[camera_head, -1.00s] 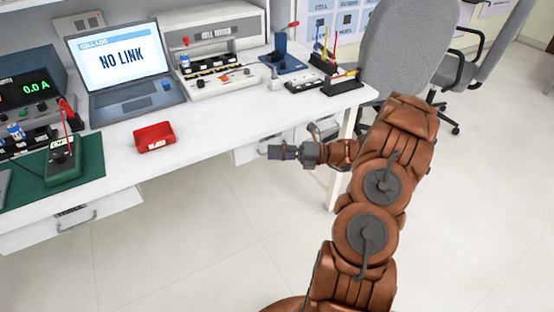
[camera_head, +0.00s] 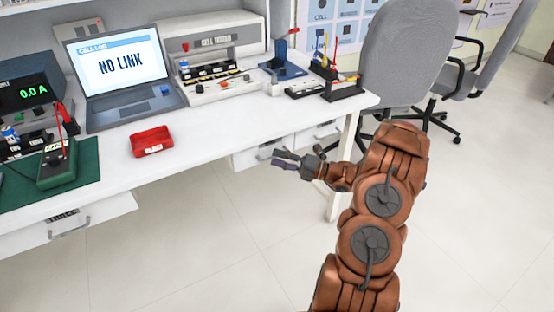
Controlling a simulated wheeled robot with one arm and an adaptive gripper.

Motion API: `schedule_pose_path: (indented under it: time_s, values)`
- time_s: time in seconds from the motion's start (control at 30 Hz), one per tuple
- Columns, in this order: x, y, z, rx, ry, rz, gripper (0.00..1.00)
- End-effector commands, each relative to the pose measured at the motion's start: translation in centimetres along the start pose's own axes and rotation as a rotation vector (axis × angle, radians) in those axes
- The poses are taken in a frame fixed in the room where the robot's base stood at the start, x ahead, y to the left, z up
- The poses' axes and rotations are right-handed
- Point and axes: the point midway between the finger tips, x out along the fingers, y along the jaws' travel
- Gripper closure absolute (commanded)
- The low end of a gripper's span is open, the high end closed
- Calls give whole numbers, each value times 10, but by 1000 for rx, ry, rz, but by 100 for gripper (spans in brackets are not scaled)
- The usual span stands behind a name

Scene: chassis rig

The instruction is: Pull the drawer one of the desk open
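The white desk (camera_head: 205,150) runs along the left and middle of the view. Under its right part are white drawer fronts, one (camera_head: 247,158) left of my gripper and one (camera_head: 309,136) behind my wrist, partly hidden. Another white drawer (camera_head: 100,215) with a grey handle and a small dark label is under the left part. I cannot read which one is drawer one. My gripper (camera_head: 281,160) is open and empty, its fingers spread and pointing left, in front of the right-hand drawers. I cannot tell whether it touches one.
On the desktop are a laptop (camera_head: 125,68), a red tray (camera_head: 151,141), a green mat (camera_head: 86,181) with a meter, and test equipment (camera_head: 215,72). A desk leg (camera_head: 345,150) stands behind my arm. Grey chairs (camera_head: 405,55) are at the right. The floor in front is clear.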

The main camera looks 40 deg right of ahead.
Motion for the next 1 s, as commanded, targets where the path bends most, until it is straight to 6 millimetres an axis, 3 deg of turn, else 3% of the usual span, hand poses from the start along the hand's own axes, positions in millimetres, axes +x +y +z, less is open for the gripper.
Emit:
schedule_pose_path:
  time_s: [0.43, 0.77, 1.0]
  values:
    - [10, 0, 0, 0, -1, -1, 66]
    - [10, 0, 0, 0, 0, -1, 100]
    - [10, 0, 0, 0, 0, -1, 100]
